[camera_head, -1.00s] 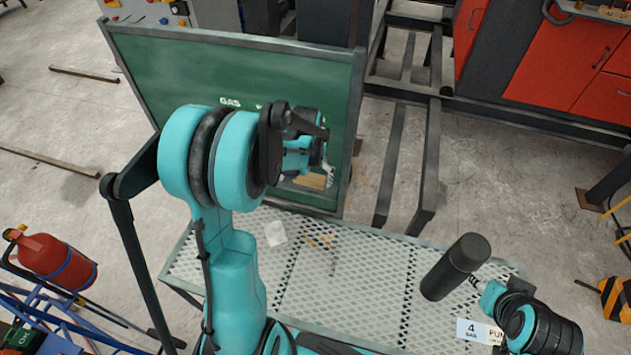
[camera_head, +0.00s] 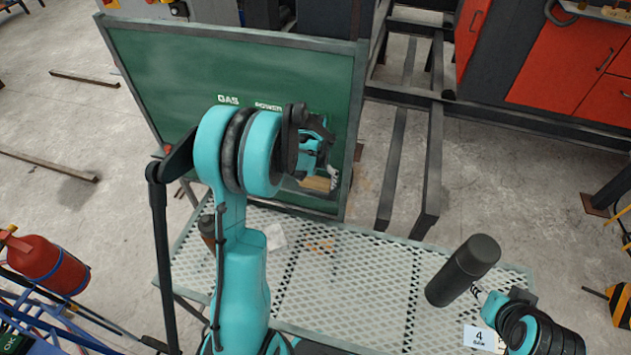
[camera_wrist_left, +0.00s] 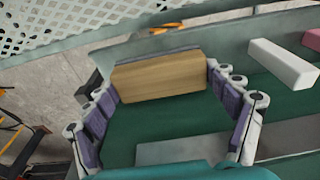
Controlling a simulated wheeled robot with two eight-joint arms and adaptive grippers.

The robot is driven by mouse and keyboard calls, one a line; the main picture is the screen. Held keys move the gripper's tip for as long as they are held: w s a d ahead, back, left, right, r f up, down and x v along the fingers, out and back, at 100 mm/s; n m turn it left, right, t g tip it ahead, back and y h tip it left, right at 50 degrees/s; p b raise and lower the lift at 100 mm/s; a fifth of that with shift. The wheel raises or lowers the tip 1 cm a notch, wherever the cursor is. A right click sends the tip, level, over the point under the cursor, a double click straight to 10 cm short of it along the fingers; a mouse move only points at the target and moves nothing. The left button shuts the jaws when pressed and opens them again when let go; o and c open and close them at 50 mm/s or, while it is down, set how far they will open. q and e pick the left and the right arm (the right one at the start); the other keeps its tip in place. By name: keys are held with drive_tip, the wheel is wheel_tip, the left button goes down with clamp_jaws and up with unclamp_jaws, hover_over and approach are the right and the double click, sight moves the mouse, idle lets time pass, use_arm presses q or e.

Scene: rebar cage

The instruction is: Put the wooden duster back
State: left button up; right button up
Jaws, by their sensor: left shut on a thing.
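The wooden duster (camera_wrist_left: 160,77) is a tan block with a dark grey layer along its far edge. In the left wrist view it lies between the fingers of my left gripper (camera_wrist_left: 165,90), which is shut on it. In the head view the left gripper (camera_head: 322,172) and the duster's light wood (camera_head: 316,184) are in front of the lower right of the green chalkboard (camera_head: 190,85), by its bottom ledge. My arm hides part of the board. Whether the duster touches the ledge cannot be told.
A white block (camera_wrist_left: 282,62) and a pink block (camera_wrist_left: 313,38) lie along the board's ledge. A mesh table (camera_head: 370,285) stands before the board, with orange bits and a pale item. A black cylinder (camera_head: 463,270) is beside my right gripper (camera_head: 478,291).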

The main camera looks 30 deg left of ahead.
sight(314, 184)
use_arm(q)
drive_tip(key=o, duration=0.9)
drive_tip(key=shift+f, duration=0.1)
wheel_tip(314, 184, up, 12)
drive_tip(key=s+p, duration=0.1)
drive_tip(key=p, duration=0.3)
drive_tip(key=s+d+r+m+t, duration=0.1)
drive_tip(key=s+d+r+t, duration=0.1)
drive_tip(key=s+d, duration=0.3)
drive_tip(key=s+d+r+m+t, duration=0.1)
drive_tip(key=s+d+r+t, duration=0.1)
drive_tip(key=s+d, duration=0.3)
drive_tip(key=s+d+r+t, duration=0.1)
drive_tip(key=s+d+r, duration=0.3)
drive_tip(key=s, duration=0.4)
drive_tip(key=shift+d+r+m+t, duration=0.1)
drive_tip(key=shift+d+m+t, duration=0.3)
drive_tip(key=shift+d, duration=0.3)
